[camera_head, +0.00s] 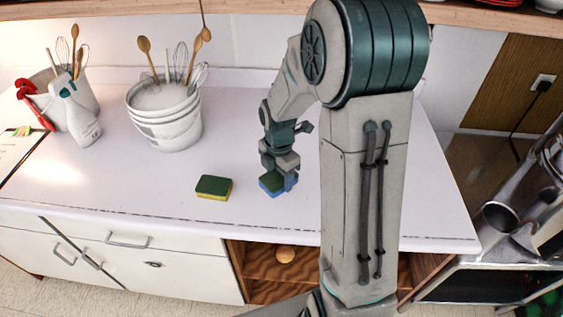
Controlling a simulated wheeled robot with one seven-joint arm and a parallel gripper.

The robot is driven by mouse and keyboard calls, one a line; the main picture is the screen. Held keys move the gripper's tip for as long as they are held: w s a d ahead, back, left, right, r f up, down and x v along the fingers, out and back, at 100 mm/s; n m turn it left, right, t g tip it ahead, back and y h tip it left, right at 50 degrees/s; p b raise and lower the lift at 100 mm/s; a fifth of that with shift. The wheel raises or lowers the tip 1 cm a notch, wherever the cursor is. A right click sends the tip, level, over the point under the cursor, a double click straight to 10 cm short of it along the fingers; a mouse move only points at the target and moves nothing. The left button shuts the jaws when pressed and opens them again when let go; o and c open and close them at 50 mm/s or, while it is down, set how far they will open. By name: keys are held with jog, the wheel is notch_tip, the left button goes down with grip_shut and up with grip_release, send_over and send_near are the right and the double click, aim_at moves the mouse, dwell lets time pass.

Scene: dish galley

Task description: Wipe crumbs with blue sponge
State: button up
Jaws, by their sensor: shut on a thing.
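My gripper (280,176) points down and is shut on the blue sponge. The sponge is at or just above the counter; I cannot tell if it touches. A green and yellow sponge (213,188) lies on the white counter (130,185) to the left of my gripper. I cannot make out any crumbs; my arm hides part of the counter on the right.
A white bucket (165,122) with whisks and wooden spoons stands behind to the left. Farther left are a spray bottle (78,115) and another utensil bucket (90,90). An open shelf under the counter holds a round orange-brown thing (285,254). The counter's left front is clear.

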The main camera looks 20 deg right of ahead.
jog(key=shift+d+r+p, duration=0.1)
jog(key=shift+r+p, duration=0.7)
jog(key=shift+r, duration=0.6)
